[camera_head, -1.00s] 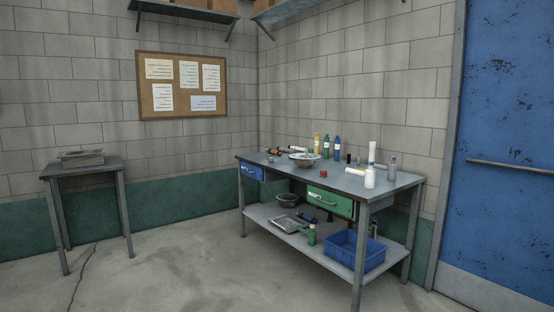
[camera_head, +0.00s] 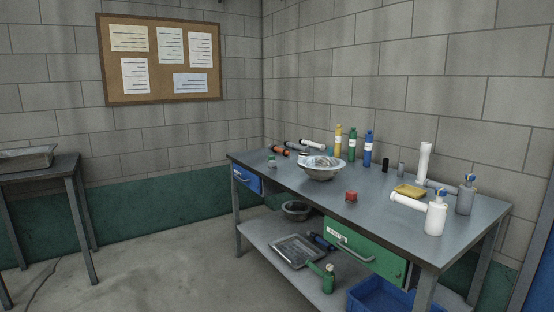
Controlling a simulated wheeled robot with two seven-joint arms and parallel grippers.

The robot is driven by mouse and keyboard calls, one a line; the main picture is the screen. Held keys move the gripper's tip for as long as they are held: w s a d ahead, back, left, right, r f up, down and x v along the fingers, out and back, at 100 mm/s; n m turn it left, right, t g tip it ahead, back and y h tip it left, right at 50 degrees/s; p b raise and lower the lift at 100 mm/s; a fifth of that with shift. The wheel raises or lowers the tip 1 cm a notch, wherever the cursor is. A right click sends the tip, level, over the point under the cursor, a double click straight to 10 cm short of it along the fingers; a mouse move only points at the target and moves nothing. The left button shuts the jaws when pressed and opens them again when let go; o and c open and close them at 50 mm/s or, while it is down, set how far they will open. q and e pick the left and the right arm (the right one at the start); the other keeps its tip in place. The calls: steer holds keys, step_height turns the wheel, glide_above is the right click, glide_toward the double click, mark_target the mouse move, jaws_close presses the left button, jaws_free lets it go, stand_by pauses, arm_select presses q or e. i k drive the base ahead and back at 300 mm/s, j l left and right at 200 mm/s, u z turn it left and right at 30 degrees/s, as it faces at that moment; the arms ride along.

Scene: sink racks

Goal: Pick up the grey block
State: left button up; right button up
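On the workbench (camera_head: 300,195) a small upright grey piece (camera_head: 401,170) stands near the wall, right of a small black upright piece (camera_head: 386,163). It may be the grey block, but it is too small to tell its exact shape. No other plain grey block is clear on the bench top. Neither of my grippers is in view.
Below are a green drawer (camera_head: 365,252) and a blue crate (camera_head: 375,297). A side table (camera_head: 35,169) stands left. Floor between is clear.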

mark_target(272, 164)
steer(key=i+l, duration=0.15)
steer(key=i, duration=0.4)
steer(key=i+l, duration=0.15)
steer(key=i, duration=0.35)
steer(key=i+j+z, duration=0.1)
steer(key=i+z, duration=0.15)
steer(key=i+j+z, duration=0.25)
steer(key=i, duration=0.2)
